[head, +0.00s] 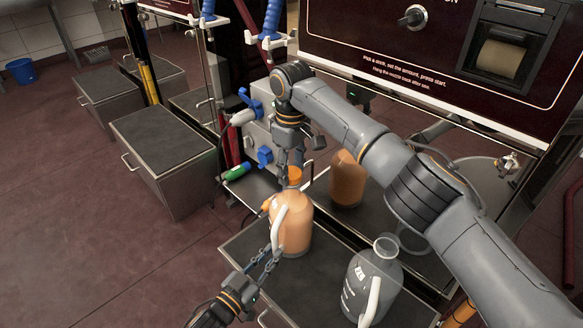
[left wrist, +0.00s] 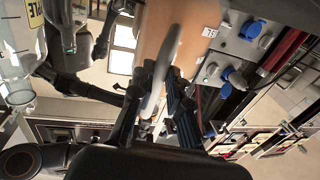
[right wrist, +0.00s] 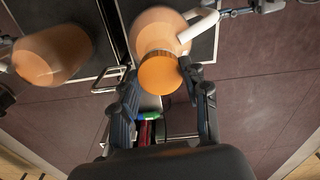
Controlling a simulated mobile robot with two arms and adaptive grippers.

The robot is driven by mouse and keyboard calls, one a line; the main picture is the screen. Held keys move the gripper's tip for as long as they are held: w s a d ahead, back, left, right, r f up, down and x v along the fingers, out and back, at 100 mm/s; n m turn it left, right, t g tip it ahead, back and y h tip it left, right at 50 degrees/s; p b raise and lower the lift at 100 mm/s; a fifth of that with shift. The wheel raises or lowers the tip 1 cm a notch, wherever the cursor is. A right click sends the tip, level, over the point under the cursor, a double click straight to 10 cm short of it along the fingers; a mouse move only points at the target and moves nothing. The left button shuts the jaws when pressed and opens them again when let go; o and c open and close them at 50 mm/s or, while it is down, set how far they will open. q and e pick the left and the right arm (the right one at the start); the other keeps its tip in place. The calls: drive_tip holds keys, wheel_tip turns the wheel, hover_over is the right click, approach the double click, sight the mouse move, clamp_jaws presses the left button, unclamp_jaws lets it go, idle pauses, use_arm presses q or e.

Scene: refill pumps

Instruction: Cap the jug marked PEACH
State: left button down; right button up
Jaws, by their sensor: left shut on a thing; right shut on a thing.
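A jug filled with peach-orange liquid (head: 293,228) stands upright on the dark platform (head: 255,245); its mark is not readable. My left gripper (head: 270,255) is shut on its white handle (head: 279,225), and the handle lies between the fingers in the left wrist view (left wrist: 160,75). My right gripper (head: 293,163) points down over the jug's mouth, shut on an orange cap (head: 295,176). In the right wrist view the cap (right wrist: 163,74) is between the fingers, in line with the jug's top (right wrist: 158,28). I cannot tell whether it is seated on the neck.
A clear grey jug (head: 372,285) with a white handle stands at the right of the platform. A peach jug shape (head: 348,178) shows in the glossy panel behind, seemingly a reflection. Blue-handled nozzles (head: 247,112) and a green-tipped one (head: 238,172) are at the dispenser's left.

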drive_tip(key=o, duration=1.3)
drive_tip(key=shift+r, duration=2.25)
drive_tip(key=shift+r+n, duration=1.4)
drive_tip(key=shift+r, duration=0.4)
